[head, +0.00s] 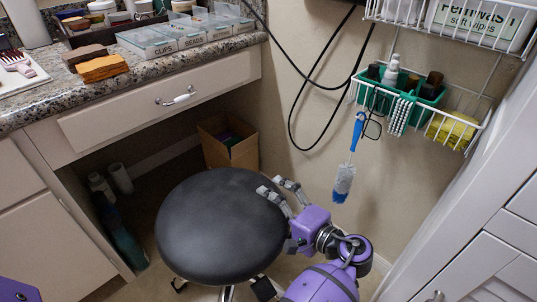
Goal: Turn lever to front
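No lever can be made out with certainty. A round stool with a black padded seat (215,228) stands in front of the counter. Dark parts (263,288) show under its front right edge, beside a metal post (226,293); I cannot tell whether one is a lever. The seat hides the rest of what lies below it.
A granite counter (230,47) with a drawer (165,100) is at upper left. A cardboard box (228,145) and bottles stand in the knee space. A wire rack (470,130) and a hanging blue brush (345,178) are on the wall. White drawers (480,265) stand at right.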

